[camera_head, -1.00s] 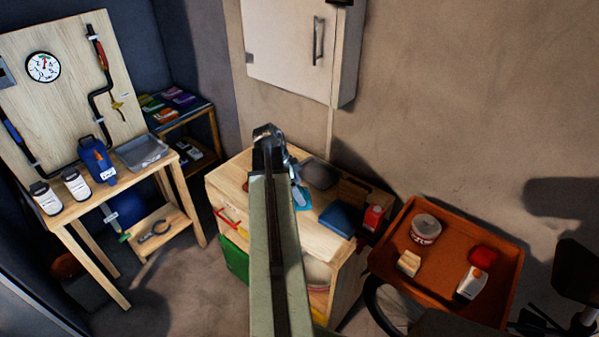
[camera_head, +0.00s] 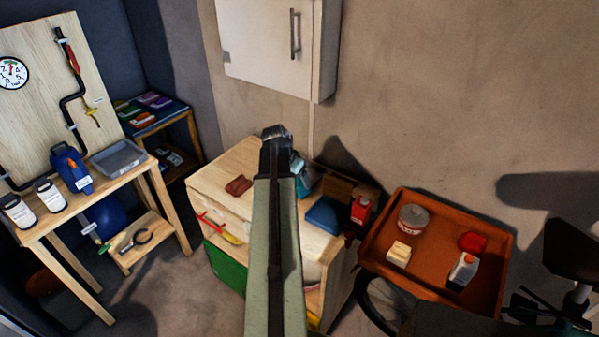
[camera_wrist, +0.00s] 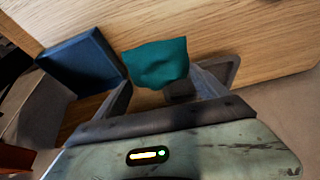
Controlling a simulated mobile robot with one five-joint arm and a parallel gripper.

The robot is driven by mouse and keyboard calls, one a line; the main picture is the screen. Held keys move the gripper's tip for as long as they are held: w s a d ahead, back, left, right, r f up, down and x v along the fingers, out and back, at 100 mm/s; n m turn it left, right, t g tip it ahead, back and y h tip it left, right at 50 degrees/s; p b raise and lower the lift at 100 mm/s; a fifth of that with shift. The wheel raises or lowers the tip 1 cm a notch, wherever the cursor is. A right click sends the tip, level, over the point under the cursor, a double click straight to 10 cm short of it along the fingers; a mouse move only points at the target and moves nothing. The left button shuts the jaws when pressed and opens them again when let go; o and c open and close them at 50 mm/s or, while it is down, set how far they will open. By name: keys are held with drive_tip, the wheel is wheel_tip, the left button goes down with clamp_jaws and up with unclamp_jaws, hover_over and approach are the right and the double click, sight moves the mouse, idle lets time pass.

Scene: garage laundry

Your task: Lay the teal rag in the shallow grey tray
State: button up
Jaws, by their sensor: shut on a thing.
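The teal rag (camera_wrist: 156,62) is between my gripper's fingers (camera_wrist: 160,88) in the wrist view, bunched and spread out past the tips. In the head view the rag (camera_head: 305,180) shows as a small teal patch beside my arm's end, over the wooden cabinet; my forearm hides much of my gripper there. A shallow grey tray (camera_head: 118,158) with a raised rim stands on the workbench at left, and looks empty. It is well apart from my gripper. A flat dark grey item (camera_wrist: 229,70) lies on the cabinet top, partly behind a finger.
Blue jug (camera_head: 70,168) and white bottles stand left of the tray. An orange tray table (camera_head: 430,265) is at right.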

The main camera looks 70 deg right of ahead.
drive_tip(key=w+d, duration=0.1)
drive_tip(key=d, duration=0.3)
drive_tip(key=w+d+f, duration=0.1)
drive_tip(key=d, duration=0.4)
drive_tip(key=w+d+b, duration=0.1)
drive_tip(key=d, duration=0.4)
drive_tip(key=shift+w+d+f, duration=0.1)
drive_tip(key=shift+w+f, duration=0.1)
drive_tip(key=shift+w, duration=0.2)
wheel_tip(320, 180, down, 4)
drive_tip(key=b, duration=0.4)
drive_tip(key=shift+d, duration=0.1)
drive_tip(key=shift+r, duration=0.25)
drive_tip(key=shift+f, duration=0.2)
drive_tip(key=o, duration=1.1)
